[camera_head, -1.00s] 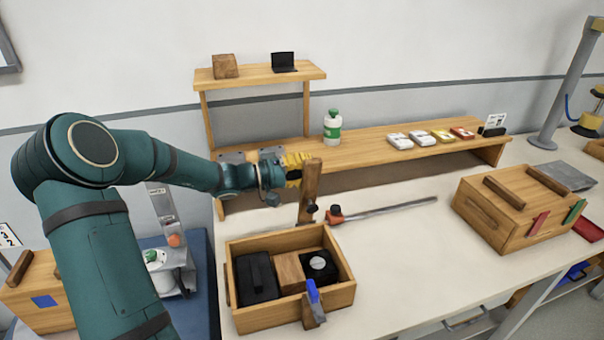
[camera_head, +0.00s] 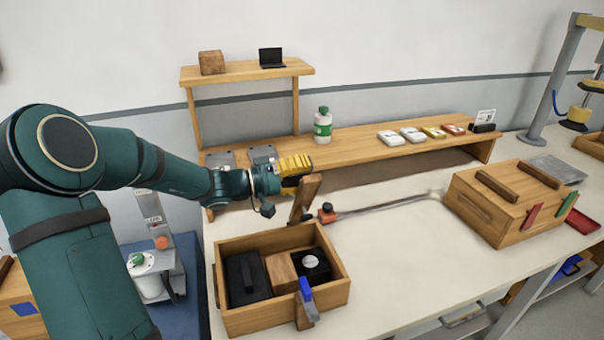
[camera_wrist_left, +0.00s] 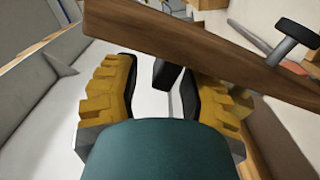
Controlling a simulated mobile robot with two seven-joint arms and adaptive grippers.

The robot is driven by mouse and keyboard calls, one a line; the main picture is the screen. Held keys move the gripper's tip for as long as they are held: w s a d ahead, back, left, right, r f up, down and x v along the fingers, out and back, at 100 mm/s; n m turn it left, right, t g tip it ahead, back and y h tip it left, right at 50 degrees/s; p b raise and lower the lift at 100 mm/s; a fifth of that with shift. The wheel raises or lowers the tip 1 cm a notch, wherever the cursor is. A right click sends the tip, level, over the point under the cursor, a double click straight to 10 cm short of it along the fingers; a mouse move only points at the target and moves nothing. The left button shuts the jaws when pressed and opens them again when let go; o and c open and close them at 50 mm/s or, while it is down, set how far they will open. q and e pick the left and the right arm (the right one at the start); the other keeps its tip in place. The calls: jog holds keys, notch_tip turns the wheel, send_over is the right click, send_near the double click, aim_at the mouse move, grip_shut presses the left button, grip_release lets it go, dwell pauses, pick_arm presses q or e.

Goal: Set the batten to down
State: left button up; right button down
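The batten (camera_head: 305,198) is a brown wooden bar standing at the back of an open wooden box, its top leaning a little to the right. It also crosses the wrist view as a diagonal plank (camera_wrist_left: 190,45), with a dark peg (camera_wrist_left: 290,40) near its right end. My left gripper (camera_head: 293,173) has yellow fingers and is beside the batten's upper part, on its left. In the wrist view the fingers (camera_wrist_left: 170,85) are apart, with the plank across their tips; I cannot tell whether they touch it. My right gripper is not in view.
The open box (camera_head: 240,322) holds black items and a wooden block, with a blue-tipped piece (camera_head: 306,290) on its front. A red-ended rod (camera_head: 375,207) lies behind. A lidded wooden box (camera_head: 490,210) stands right. A shelf (camera_head: 360,145) runs behind.

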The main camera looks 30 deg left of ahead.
pick_arm(q)
jog(key=shift+s+a, duration=0.1)
jog(key=shift+a, duration=0.05)
jog(key=v, duration=1.1)
jog(key=shift+s+a, duration=0.2)
jog(key=shift+s, duration=0.15)
